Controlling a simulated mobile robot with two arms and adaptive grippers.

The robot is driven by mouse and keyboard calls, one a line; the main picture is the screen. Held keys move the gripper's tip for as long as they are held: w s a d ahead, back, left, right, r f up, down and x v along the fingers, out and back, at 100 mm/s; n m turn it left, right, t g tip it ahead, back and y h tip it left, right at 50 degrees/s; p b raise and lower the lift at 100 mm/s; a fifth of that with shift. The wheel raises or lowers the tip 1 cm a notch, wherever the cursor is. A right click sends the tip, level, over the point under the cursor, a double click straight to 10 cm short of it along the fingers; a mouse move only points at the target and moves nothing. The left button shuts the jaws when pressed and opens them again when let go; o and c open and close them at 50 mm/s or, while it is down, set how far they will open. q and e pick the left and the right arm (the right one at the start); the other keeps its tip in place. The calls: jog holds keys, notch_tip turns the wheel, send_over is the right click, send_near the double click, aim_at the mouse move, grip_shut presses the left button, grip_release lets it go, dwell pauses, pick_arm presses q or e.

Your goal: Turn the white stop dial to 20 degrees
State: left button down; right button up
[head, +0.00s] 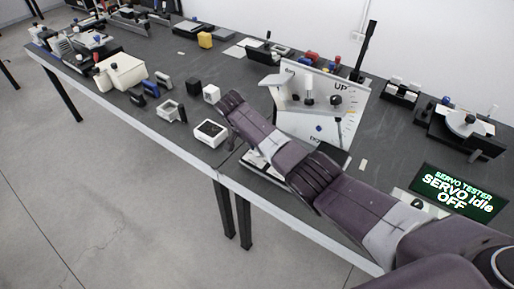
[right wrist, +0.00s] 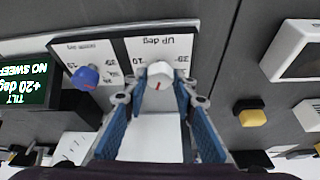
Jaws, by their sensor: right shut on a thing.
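The white stop dial (right wrist: 160,72) is a small white knob with a short red line on it, in the right wrist view. It sits on a white scale panel (right wrist: 139,48) printed "UP deg" with numbers, which appear upside down. My right gripper (right wrist: 160,90) has its two blue-sided fingers on either side of the dial and is shut on it. Exactly which degree number the red line meets is too small to tell. In the head view my right arm hides the gripper and the dial. My left gripper is in neither view.
A blue knob (right wrist: 86,77) stands beside the dial on the same unit. A green-text display (right wrist: 24,92) reads TILT +20 deg, NO SWEEP. A yellow-topped knob (right wrist: 251,113) and a white box (right wrist: 297,46) lie right. Another display (head: 458,191) reads SERVO idle OFF.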

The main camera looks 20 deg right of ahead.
jog(key=o, duration=1.2)
jog(key=shift+c, duration=0.2)
jog(key=shift+r, duration=0.1)
jog(key=v, duration=1.2)
